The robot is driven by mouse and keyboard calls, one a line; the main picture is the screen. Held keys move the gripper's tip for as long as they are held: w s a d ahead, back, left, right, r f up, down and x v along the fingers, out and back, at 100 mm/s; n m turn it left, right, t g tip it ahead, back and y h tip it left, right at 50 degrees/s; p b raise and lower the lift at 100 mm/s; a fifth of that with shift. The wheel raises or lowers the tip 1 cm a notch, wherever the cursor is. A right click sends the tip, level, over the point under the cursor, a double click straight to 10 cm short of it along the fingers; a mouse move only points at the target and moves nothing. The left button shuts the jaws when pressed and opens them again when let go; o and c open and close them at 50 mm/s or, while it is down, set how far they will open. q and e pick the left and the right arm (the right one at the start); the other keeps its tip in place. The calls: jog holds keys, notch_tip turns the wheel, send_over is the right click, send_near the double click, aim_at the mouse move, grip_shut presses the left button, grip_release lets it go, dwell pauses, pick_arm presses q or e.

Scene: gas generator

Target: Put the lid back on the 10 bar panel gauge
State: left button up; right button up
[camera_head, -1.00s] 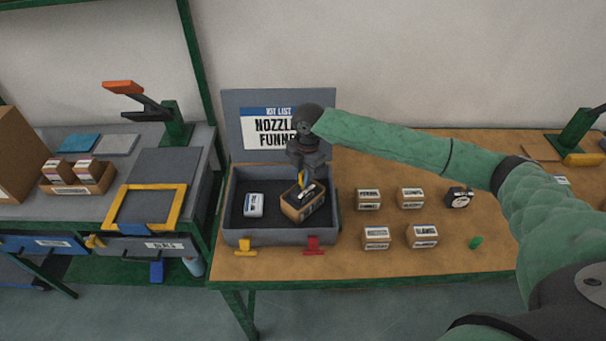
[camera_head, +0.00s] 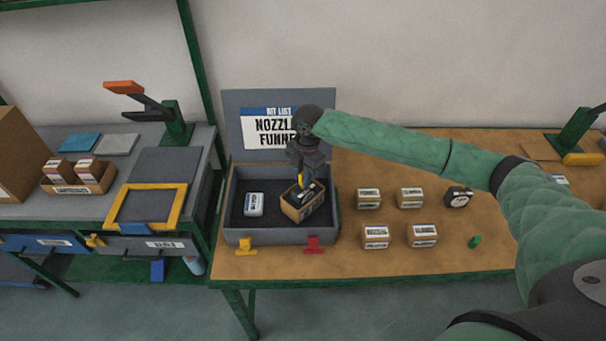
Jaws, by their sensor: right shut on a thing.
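My right gripper (camera_head: 307,184) reaches down into the open grey case (camera_head: 233,237) on the wooden bench. It is shut on a small brown box (camera_head: 298,213) with a dark, white-marked top, which sits tilted at the case's right side. The fingertips partly hide the box's top. A small black item with a round white face (camera_head: 459,198), which looks like a gauge, stands on the bench to the right. I cannot read its marking. A small green piece (camera_head: 474,242) lies in front of it. I cannot make out a lid for certain. My left gripper is not in view.
The raised case lid bears a list reading NOZZLE and FUNNEL (camera_head: 262,130). Several labelled brown boxes (camera_head: 376,236) stand right of the case. A grey bench (camera_head: 60,214) with a yellow frame (camera_head: 176,210) is at left.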

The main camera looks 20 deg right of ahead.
jog(key=shift+p, duration=0.4)
dwell(0.8)
jog(key=o, duration=1.5)
jog(key=shift+r, duration=0.1)
jog(key=shift+r+p, duration=2.8)
jog(key=shift+r, duration=0.6)
